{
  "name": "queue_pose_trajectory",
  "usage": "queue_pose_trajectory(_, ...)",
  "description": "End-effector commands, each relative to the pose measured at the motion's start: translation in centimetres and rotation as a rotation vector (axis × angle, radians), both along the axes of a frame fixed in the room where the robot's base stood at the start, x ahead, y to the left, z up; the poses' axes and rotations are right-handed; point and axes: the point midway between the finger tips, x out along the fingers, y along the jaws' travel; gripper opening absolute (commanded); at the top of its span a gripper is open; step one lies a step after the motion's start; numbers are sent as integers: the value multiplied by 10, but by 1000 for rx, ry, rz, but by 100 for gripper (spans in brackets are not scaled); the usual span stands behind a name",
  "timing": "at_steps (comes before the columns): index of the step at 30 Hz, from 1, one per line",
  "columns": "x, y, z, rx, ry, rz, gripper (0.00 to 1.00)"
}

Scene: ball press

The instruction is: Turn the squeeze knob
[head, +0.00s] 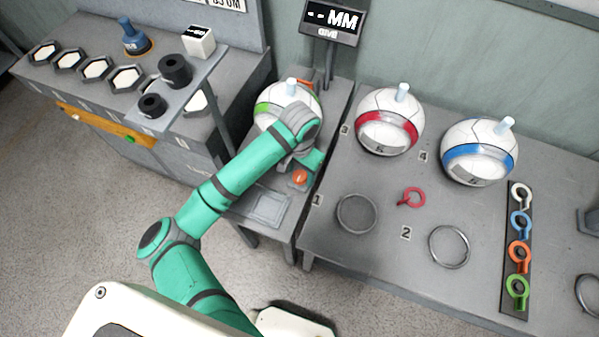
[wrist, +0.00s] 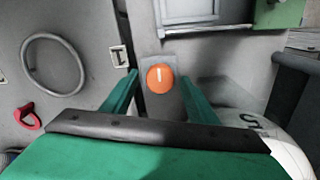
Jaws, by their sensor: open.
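The squeeze knob (head: 300,177) is a small round orange knob on the grey press bench, in front of the ball with the green band. In the wrist view the orange knob (wrist: 160,78) has a white line on its face, pointing up in the picture. My gripper (wrist: 160,85) is open, with one green finger to each side of the knob and a gap on both sides. I cannot tell the height of the fingertips above the knob. In the head view my arm hides most of the gripper. A white ball with a green band (head: 290,92) sits on the press behind my wrist.
A display reading "-- MM" (head: 331,22) stands behind the press. To the right, a grey table (head: 330,240) holds a red-banded ball (head: 388,122), a blue-banded ball (head: 480,155), empty rings (head: 356,213) and a red key-shaped piece (head: 411,197). A bracket with black cylinders (head: 175,70) stands left.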

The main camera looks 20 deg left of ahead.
Motion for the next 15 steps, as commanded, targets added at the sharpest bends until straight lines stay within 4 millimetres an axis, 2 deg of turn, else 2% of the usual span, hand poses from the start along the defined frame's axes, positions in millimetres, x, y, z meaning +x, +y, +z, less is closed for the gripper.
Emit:
queue_pose_trajectory(4,0,0,-8,-1,0,0,53)
queue_pose_trajectory(12,0,0,-10,0,0,0,53)
queue_pose_trajectory(13,0,0,-9,0,0,0,51)
queue_pose_trajectory(15,0,0,-9,0,0,0,34)
